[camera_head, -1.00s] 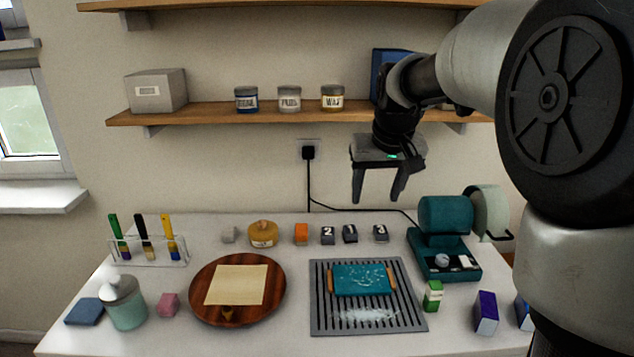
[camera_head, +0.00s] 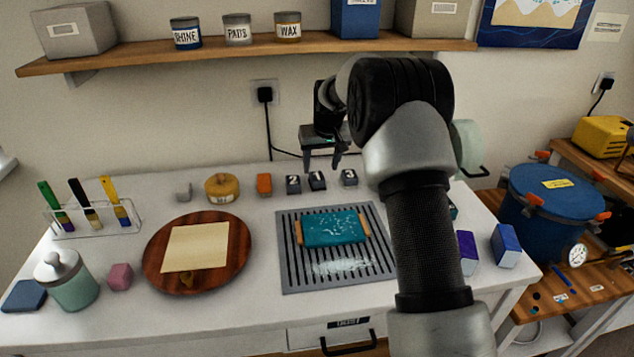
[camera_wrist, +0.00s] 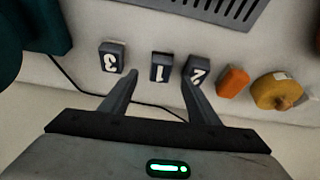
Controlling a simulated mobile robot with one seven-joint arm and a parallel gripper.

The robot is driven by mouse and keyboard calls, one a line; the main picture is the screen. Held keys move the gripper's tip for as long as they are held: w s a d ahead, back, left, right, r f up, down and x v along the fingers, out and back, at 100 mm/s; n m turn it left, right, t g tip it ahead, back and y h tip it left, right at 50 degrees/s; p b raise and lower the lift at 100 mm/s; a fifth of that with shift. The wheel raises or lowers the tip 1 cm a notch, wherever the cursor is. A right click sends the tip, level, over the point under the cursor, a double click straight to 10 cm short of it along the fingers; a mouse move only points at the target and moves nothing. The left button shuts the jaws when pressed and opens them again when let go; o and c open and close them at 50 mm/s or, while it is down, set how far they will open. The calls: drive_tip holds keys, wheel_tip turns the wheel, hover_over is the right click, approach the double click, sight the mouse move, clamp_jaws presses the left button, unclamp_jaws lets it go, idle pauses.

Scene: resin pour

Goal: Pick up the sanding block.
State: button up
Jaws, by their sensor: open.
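No block in view is labelled as the sanding block, and I cannot tell which one it is. A pink cube (camera_head: 120,276) and a flat blue block (camera_head: 23,296) lie at the left. My gripper (camera_head: 320,170) is open and empty above the numbered blocks. In the wrist view block 1 (camera_wrist: 160,67) shows between the fingertips, block 2 (camera_wrist: 196,71) beside one finger.
A round wooden board (camera_head: 152,256) with a paper sheet and a grooved grey tray (camera_head: 290,275) with a teal slab fill the table's middle. A shelf (camera_head: 125,60) runs above. A blue pressure pot (camera_head: 550,205) stands right.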

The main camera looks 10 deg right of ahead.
sight(317, 177)
drive_tip(key=shift+x, duration=3.35)
drive_tip(key=shift+w+a+r, duration=0.1)
drive_tip(key=shift+w+r, duration=0.05)
drive_tip(key=c, duration=1.1)
drive_tip(key=shift+r+p, duration=0.35)
drive_tip(key=shift+r, duration=4.65)
drive_tip(key=shift+c, duration=0.2)
